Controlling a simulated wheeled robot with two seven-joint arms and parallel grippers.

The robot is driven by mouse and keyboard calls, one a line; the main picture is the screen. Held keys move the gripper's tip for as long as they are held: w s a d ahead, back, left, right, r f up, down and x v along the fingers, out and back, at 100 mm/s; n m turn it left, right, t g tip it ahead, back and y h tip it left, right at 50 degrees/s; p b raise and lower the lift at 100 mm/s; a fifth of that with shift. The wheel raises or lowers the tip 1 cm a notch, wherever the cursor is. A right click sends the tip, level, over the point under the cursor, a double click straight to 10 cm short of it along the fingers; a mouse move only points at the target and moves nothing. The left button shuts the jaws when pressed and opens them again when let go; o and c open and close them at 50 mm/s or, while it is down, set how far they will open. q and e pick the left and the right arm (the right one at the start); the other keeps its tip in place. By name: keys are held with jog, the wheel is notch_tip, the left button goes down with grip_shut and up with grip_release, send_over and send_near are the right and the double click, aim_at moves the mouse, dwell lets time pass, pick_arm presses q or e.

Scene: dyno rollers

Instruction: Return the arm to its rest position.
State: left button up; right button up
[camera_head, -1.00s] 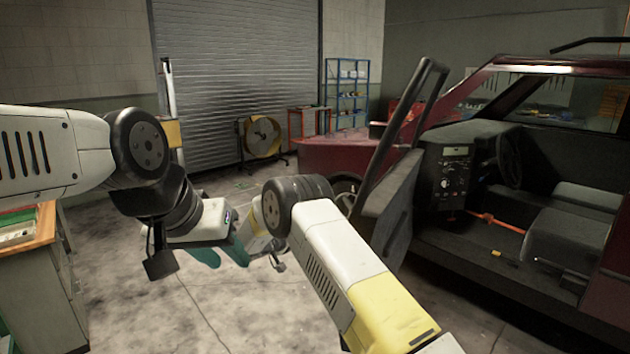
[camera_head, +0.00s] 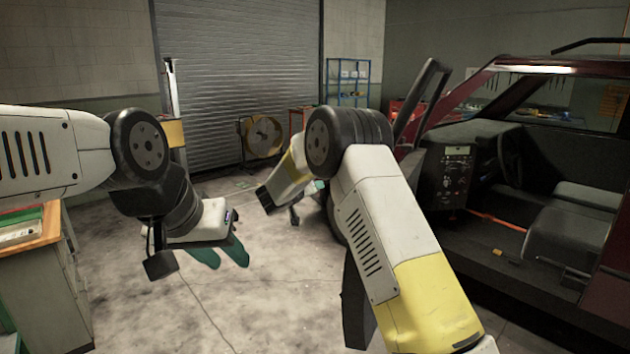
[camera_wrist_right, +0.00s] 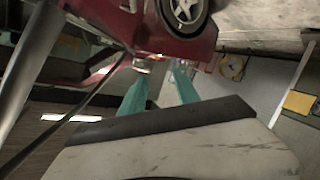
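My right arm (camera_head: 385,215) is raised in the middle of the head view, its elbow bent and its forearm pointing away from me. It partly covers the red car. Its gripper is mostly hidden behind the arm in the head view. In the right wrist view, the right gripper (camera_wrist_right: 162,72) shows two teal fingers spread apart with nothing between them. My left arm (camera_head: 60,150) comes in from the left. My left gripper (camera_head: 230,262) points down and forward over the floor, its teal fingers apart and empty.
The red car (camera_head: 480,90) stands open on the right, with its dark seat (camera_head: 575,240) and dashboard visible. A workbench (camera_head: 40,250) stands at the left edge. A yellow drum fan (camera_head: 262,135) is by the roller shutter (camera_head: 240,60). Concrete floor (camera_head: 230,310) between is clear.

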notch_tip(320, 180, up, 9)
jog(key=s+d+t+y, duration=0.1)
jog(key=y, duration=0.3)
jog(key=s+d+r+n+g+y, duration=0.1)
jog(key=s+d+r+y, duration=0.2)
jog(key=s+r+y, duration=0.55)
jog(key=s+d+f+g+h, duration=0.1)
jog(key=s+d+f+g, duration=0.1)
jog(key=s, duration=1.1)
jog(key=s+d+f+m+g+h, duration=0.1)
jog(key=s+d+f+g, duration=0.2)
jog(key=s, duration=1.1)
jog(key=s+d+f+m+g+h, duration=0.1)
jog(key=s+d, duration=0.5)
jog(key=s, duration=0.7)
notch_tip(320, 180, down, 3)
jog(key=shift+s+r+g+h, duration=0.25)
jog(key=shift+g+h, duration=0.3)
jog(key=shift+g, duration=0.25)
